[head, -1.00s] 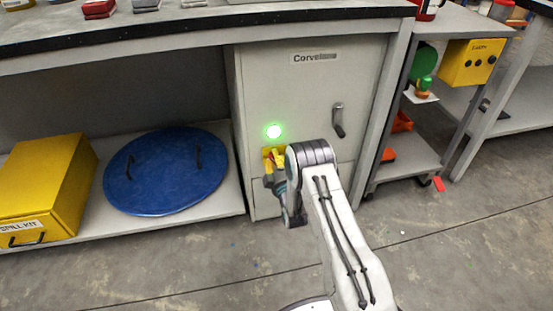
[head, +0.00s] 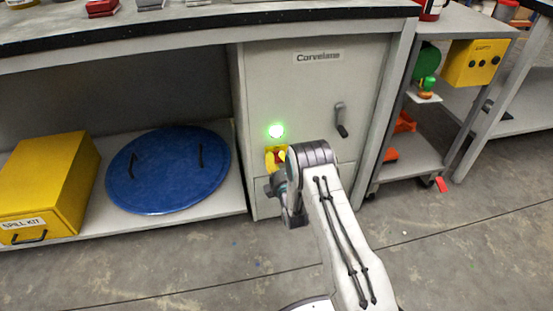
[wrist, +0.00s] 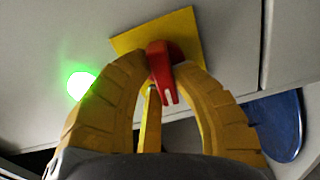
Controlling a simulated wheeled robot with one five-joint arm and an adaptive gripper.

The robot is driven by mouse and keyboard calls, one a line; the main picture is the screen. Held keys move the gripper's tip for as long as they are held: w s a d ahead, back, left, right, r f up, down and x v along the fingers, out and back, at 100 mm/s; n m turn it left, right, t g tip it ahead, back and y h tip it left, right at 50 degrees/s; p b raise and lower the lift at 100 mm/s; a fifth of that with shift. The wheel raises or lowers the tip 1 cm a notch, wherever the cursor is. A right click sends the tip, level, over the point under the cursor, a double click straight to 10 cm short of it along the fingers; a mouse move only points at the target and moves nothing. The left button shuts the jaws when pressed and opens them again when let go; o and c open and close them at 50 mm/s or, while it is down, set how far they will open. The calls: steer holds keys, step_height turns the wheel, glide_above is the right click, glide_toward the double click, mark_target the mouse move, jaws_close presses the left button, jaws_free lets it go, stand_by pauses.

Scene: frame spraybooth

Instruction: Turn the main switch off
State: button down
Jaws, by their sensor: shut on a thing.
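The main switch is a red handle (wrist: 162,72) on a square yellow plate (wrist: 184,32) on the cabinet front. In the wrist view my gripper (wrist: 166,66) has its two yellow fingers closed in on the red handle from both sides, with the tips near the plate. The handle's lower end shows between the fingers. In the head view my gripper (head: 276,160) is at the plate, and my arm hides much of the switch. A green lamp (head: 276,131) glows just above the switch, and it also shows in the wrist view (wrist: 80,86).
The grey cabinet (head: 300,95) has a dark handle (head: 341,121) right of the lamp. A blue round lid (head: 165,180) and a yellow spill kit box (head: 45,185) lie on the low shelf at left. A trolley (head: 415,155) stands at right.

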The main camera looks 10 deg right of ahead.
steer(key=shift+n, duration=0.6)
steer(key=c, duration=1)
jaws_free()
steer(key=shift+s+d, duration=0.1)
steer(key=shift+s, duration=5.9)
